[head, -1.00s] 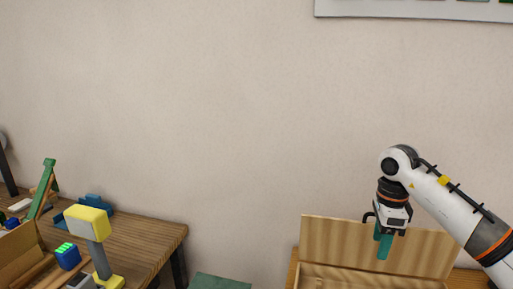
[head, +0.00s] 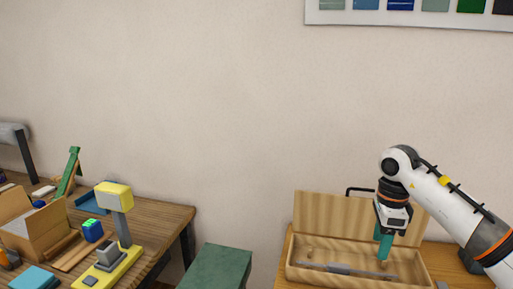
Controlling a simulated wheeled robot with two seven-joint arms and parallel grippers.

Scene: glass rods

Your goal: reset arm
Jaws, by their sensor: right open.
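My right gripper (head: 384,247) points down, with teal fingers, at the right side of the head view. It appears in front of or over the right part of an open wooden box (head: 312,281); its exact height above the box is hard to tell. I see nothing held in it. A thin grey rod-like piece (head: 345,270) lies inside the box. My left gripper is not in view.
The box stands on a wooden table at right, its lid (head: 325,212) raised behind. A green block-like stand (head: 218,268) is in the middle. The left table (head: 172,220) bears a yellow-and-grey device (head: 114,196), a cardboard box (head: 38,228) and a blue-green cube (head: 93,231).

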